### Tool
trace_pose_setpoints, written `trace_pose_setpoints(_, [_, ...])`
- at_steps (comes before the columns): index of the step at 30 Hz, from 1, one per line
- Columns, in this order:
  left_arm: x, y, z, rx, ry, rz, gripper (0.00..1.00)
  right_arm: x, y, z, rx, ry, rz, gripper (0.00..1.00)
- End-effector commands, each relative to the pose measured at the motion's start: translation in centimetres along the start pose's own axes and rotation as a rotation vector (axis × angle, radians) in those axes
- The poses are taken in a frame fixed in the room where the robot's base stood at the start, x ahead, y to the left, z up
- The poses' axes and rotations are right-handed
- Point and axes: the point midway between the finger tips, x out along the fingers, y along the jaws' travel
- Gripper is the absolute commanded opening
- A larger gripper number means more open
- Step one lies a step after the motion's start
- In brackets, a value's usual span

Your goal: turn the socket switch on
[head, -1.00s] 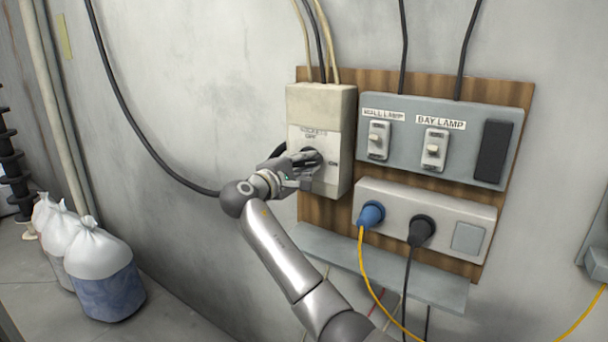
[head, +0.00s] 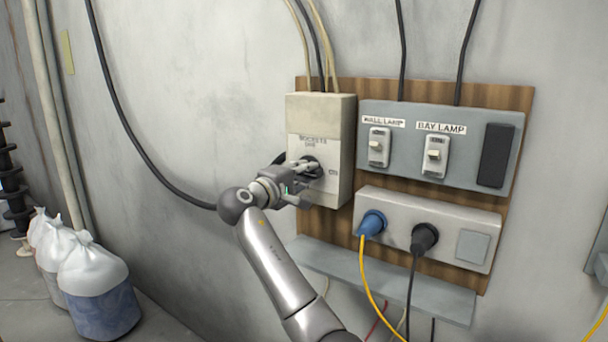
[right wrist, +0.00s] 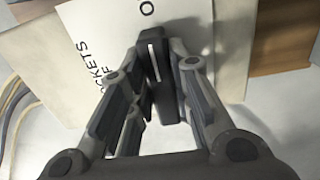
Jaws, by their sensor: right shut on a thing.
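The socket switch is a dark rotary knob (right wrist: 155,70) on the front of a cream box (head: 320,115) labelled SOCKETS, with ON lettered at its right. My right gripper (head: 312,167) is at the box front, its fingers shut on the knob. In the right wrist view the fingers (right wrist: 160,95) stand on both sides of the knob. The knob's white line runs up the picture, toward a letter O at the top edge. In the head view the fingers hide much of the knob. My left gripper is not in view.
Right of the box are a grey lamp switch panel (head: 463,160) and a socket strip (head: 450,246) with a blue plug (head: 371,223) and a black plug (head: 424,238). A grey ledge (head: 385,280) juts out below. White sacks (head: 92,270) stand at left.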

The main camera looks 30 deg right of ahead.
Motion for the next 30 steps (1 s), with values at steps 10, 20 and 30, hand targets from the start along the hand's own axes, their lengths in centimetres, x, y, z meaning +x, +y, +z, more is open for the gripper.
trace_pose_setpoints(10, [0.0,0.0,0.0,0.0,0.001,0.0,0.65,0.0,0.0,0.0,0.003,0.001,-0.002,0.41])
trace_pose_setpoints(20, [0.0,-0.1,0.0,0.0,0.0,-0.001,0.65,-0.8,0.0,-0.1,0.001,0.002,0.0,0.41])
trace_pose_setpoints(30, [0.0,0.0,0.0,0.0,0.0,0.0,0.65,-7.4,-0.1,-0.1,0.004,0.005,-0.002,0.41])
